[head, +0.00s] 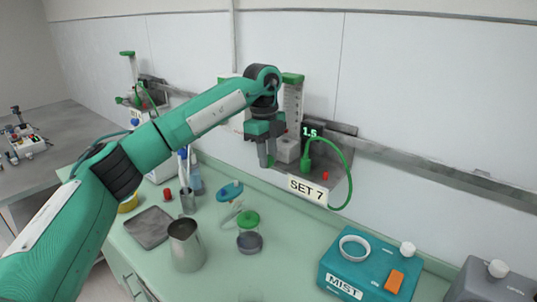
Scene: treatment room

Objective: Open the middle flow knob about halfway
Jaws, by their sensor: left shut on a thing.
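My left gripper (267,157) reaches in from the left and points down at the wall flowmeter (292,100), which has a green top and a clear scaled tube. The gripper is shut at the flowmeter's lower left side, where the middle flow knob is mostly hidden by the fingers. A small lit readout (309,132) beside it shows what looks like 1.5. A white label (307,189) below reads SET 7. My right gripper is not in view.
A green hose (349,170) loops to the right of the flowmeter. Another flowmeter (129,75) with green parts stands farther left.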

